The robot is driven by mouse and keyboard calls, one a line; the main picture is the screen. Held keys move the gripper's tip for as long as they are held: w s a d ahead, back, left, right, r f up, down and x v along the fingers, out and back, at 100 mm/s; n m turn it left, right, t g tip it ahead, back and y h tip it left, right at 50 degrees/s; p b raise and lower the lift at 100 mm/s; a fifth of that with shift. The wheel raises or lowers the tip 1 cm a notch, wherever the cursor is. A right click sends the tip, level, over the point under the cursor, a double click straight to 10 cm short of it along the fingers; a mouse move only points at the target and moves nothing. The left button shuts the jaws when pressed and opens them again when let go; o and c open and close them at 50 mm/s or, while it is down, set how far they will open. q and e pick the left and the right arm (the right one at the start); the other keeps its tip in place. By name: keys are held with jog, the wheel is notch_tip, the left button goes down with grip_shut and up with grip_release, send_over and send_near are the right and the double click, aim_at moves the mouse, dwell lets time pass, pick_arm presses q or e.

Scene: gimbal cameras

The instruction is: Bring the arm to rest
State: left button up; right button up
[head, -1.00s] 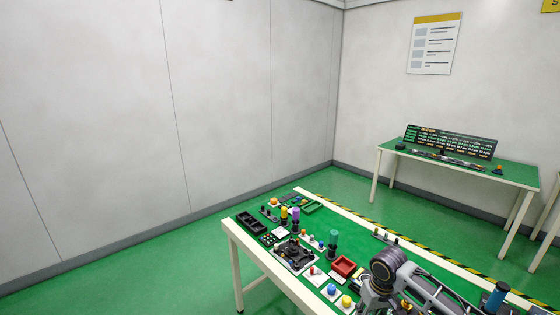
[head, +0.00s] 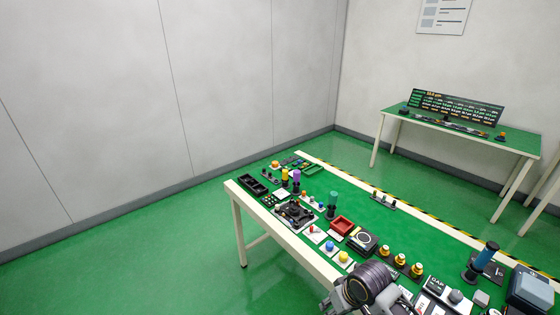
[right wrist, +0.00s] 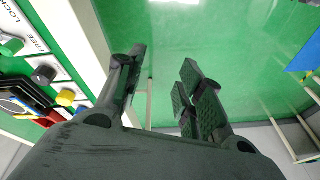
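My right gripper (right wrist: 163,68) is open in the right wrist view. Its two dark fingers stand apart, with only green floor showing between them. It is beside the workbench edge (right wrist: 92,50), which runs along the left of that view. In the head view, a dark, ribbed joint of my arm (head: 372,284) shows at the bottom, in front of the bench's near edge; the fingers cannot be made out there. My left gripper is not in view.
A second table (head: 452,130) with a display (head: 455,106) stands behind. Floor to the left is clear.

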jog(key=shift+s+d+r+m+t+h, duration=0.85)
jog(key=shift+s+d, duration=2.45)
jog(key=shift+s, duration=1.95)
notch_tip(320, 180, down, 32)
jog(key=s+f+g, duration=0.1)
jog(key=s+g, duration=0.1)
jog(key=s+d+f, duration=0.2)
jog(key=s+f, duration=0.8)
jog(key=s, duration=0.1)
jog(key=s+d+f, duration=0.2)
jog(key=s+f, duration=0.7)
jog(key=s, duration=0.2)
jog(key=shift+s+f+g, duration=0.35)
jog(key=shift+s+g, duration=0.05)
jog(key=shift+g, duration=0.05)
